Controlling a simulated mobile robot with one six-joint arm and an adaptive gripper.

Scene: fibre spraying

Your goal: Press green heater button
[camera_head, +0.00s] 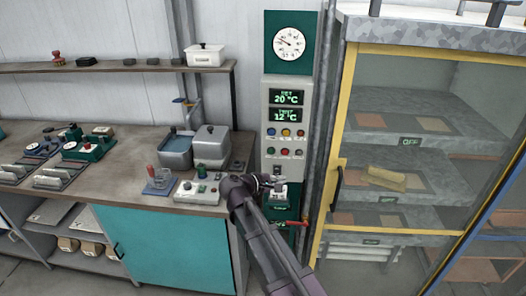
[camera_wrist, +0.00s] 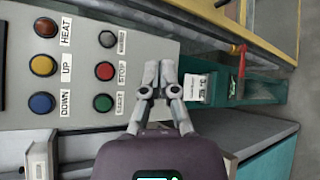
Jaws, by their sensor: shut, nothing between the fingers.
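The control panel (camera_head: 288,94) stands upright at the centre, with two rows of buttons. The green button (camera_head: 270,150) is at the left of the lower row. In the wrist view, which is turned sideways, the green button (camera_wrist: 103,102) lies beside the red STOP button (camera_wrist: 104,71); its label is hard to read. My gripper (camera_head: 276,181) is in front of the cabinet below the buttons. In the wrist view my gripper (camera_wrist: 160,66) has its fingers together, empty, at the panel's edge, apart from the green button.
The panel display (camera_head: 287,106) reads 20 °C above 12 °C. A red-handled lever (camera_head: 294,223) sits below my gripper. A yellow-framed glass cabinet (camera_head: 400,150) stands close on the right. A workbench (camera_head: 120,165) with containers and a small control box (camera_head: 197,192) stands on the left.

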